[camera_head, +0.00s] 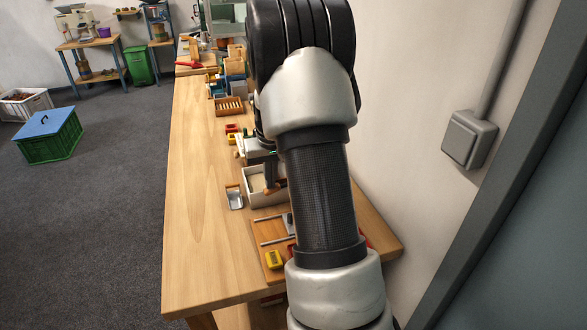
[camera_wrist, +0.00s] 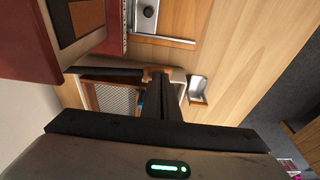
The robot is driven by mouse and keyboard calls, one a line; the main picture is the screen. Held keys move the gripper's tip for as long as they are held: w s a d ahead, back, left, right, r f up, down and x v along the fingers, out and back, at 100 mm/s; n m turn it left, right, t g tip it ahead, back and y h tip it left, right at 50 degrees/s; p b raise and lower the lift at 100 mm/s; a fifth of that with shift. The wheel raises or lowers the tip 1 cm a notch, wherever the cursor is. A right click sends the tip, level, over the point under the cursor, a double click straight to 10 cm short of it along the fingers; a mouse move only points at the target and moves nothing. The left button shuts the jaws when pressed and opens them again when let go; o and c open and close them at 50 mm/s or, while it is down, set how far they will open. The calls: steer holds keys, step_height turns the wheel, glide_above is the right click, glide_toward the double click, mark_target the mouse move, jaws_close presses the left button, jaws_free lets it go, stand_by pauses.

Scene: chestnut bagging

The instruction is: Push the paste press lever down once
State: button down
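In the wrist view a dark lever bar (camera_wrist: 100,71) crosses to the right and ends near a small wooden handle (camera_wrist: 150,73), apparently the press lever. My gripper (camera_wrist: 168,82) has its dark fingers close together, and their tips are right by this handle. I cannot tell whether they touch it, and nothing shows clearly held between them. In the head view my arm covers most of the press. A pale and green machine part (camera_head: 257,147) shows just left of the arm, above a white open box (camera_head: 252,199). My gripper is mostly hidden there.
A wooden board (camera_head: 262,233) with a yellow block (camera_head: 274,259) is nearer. A wooden crate (camera_head: 229,106) and other goods stand farther back. The bench's left side (camera_head: 195,180) is clear. A wall closes the right.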

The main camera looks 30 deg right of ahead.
step_height(320, 180, up, 9)
steer(key=p, duration=0.5)
steer(key=shift+d+p, duration=0.3)
steer(key=shift+d, duration=0.15)
steer(key=shift+w+f, duration=0.1)
steer(key=shift+r+p, duration=1.65)
steer(key=shift+r, duration=0.85)
